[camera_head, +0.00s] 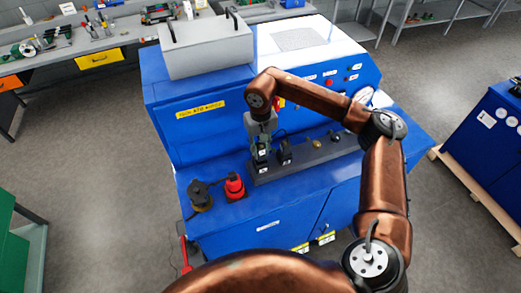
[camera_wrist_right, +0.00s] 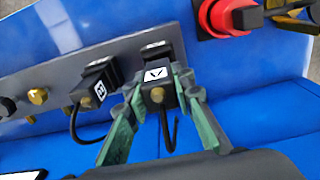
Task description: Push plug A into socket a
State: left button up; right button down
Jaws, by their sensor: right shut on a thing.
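Plug A (camera_wrist_right: 157,75) is a small black block with a white letter label and a black cable hanging from it. My right gripper (camera_wrist_right: 148,108) is shut on it, with a green finger at each side. In the head view this gripper (camera_head: 261,143) points down at the left end of the dark grey socket rail (camera_head: 309,157). The plug's front end is at the rail; its socket is hidden, so I cannot tell how deep it sits. A second black plug, B (camera_wrist_right: 95,90), is at the rail beside it, also with a cable. My left gripper is out of view.
Brass-coloured fittings (camera_wrist_right: 38,97) line the rail beyond plug B. A red round part (camera_head: 234,187) and a dark part with a yellowish base (camera_head: 200,197) stand left of the rail on the blue machine (camera_head: 218,222). The front ledge is mostly clear.

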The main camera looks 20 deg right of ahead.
aim_at(261, 155)
jog(key=shift+b, duration=0.35)
dwell(0.9)
jog(key=shift+f+b, duration=1.3)
jog(key=shift+f, duration=0.3)
jog(key=c, duration=1.6)
grip_release()
jog(key=shift+r, duration=0.25)
notch_tip(261, 155, up, 12)
jog(key=shift+f, duration=0.2)
